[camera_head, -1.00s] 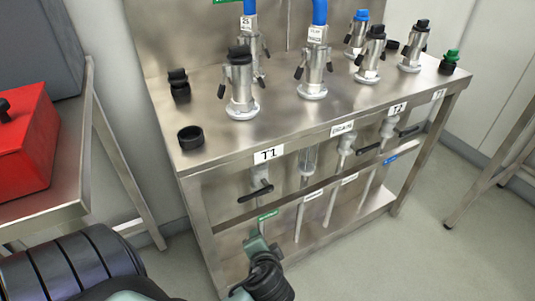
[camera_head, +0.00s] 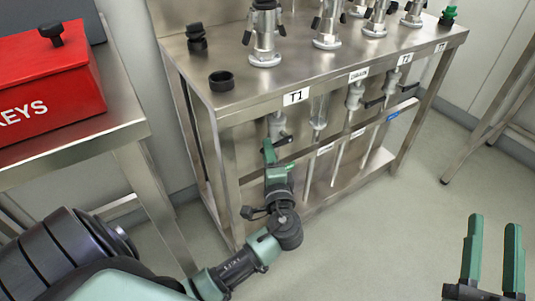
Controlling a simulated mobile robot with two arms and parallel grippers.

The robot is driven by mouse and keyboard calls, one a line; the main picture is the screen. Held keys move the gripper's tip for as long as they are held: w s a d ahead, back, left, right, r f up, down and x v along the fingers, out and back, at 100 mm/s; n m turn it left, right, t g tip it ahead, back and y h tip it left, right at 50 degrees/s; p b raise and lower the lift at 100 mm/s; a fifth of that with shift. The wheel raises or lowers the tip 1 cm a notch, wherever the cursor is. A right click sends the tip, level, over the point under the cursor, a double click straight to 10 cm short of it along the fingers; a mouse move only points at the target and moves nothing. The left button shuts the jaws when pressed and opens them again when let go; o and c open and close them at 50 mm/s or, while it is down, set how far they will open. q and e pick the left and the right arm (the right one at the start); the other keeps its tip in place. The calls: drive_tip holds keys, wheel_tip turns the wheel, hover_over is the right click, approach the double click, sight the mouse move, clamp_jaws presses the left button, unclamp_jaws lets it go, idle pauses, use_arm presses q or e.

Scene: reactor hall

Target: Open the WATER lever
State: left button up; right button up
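Black-handled levers hang on valves under the bench's front edge. One lever (camera_head: 285,141) is below the T1 sign; another lever (camera_head: 374,103) is further right, near the T2 sign. I cannot read WATER on any label; the small blue label (camera_head: 393,116) on the lower rail is too small to read. My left gripper (camera_head: 271,154) is under the T1 sign, with a green fingertip right at the T1 lever's left end. Whether it touches or grips the lever is unclear. My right gripper (camera_head: 492,240) is open and empty over the floor at lower right.
The steel bench (camera_head: 230,106) carries several metal couplings and a black cap (camera_head: 221,81). A red KEYS box (camera_head: 48,90) stands on a side table (camera_head: 120,128) at left. Another table frame (camera_head: 505,100) stands at right. The floor between is clear.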

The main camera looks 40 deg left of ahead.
use_arm(q)
drive_tip(key=shift+w+a, duration=0.15)
clamp_jaws()
drive_tip(key=shift+f, duration=0.1)
idle(1.3)
